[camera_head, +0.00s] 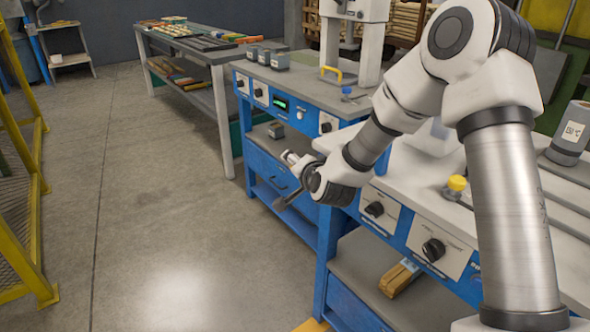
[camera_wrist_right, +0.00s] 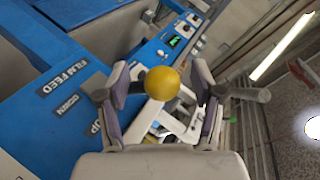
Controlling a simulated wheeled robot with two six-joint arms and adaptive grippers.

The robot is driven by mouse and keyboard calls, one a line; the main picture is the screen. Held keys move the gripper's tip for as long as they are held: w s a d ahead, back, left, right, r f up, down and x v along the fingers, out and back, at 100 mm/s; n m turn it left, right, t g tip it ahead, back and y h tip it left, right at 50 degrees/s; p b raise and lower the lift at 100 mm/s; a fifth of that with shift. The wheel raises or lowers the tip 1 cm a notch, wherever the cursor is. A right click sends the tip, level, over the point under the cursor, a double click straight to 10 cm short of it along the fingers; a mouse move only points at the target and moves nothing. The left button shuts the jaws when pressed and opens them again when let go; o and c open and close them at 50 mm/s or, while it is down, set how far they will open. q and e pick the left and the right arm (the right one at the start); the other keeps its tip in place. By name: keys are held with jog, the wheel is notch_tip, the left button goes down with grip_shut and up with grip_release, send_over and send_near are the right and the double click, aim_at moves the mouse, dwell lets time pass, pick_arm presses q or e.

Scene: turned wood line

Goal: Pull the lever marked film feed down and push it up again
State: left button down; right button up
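In the right wrist view a yellow ball knob (camera_wrist_right: 162,84) sits between the two fingers of my right gripper (camera_wrist_right: 163,97). The fingers stand apart, with a gap seeming to show on each side of the ball. The lever's shaft behind the ball is hard to make out. Left of it, a blue panel carries the dark labels FILM FEED (camera_wrist_right: 62,77), DOWN (camera_wrist_right: 68,105) and UP (camera_wrist_right: 97,127). In the head view my right gripper (camera_head: 285,181) is in front of the blue bench; the knob cannot be made out there. My left gripper is not in view.
The blue bench (camera_head: 285,151) has black rotary knobs (camera_head: 433,249) and a green display (camera_head: 281,104). A yellow-capped post (camera_head: 456,184) stands on the white worktop. A wooden block (camera_head: 398,278) lies on the lower shelf. The floor (camera_head: 165,190) to the left is clear.

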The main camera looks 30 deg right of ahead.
jog(key=shift+d+r, duration=0.2)
jog(key=shift+d, duration=0.05)
jog(key=v, duration=1.2)
jog(key=shift+a+f, duration=0.15)
jog(key=shift+f, duration=0.1)
jog(key=shift+s, duration=0.1)
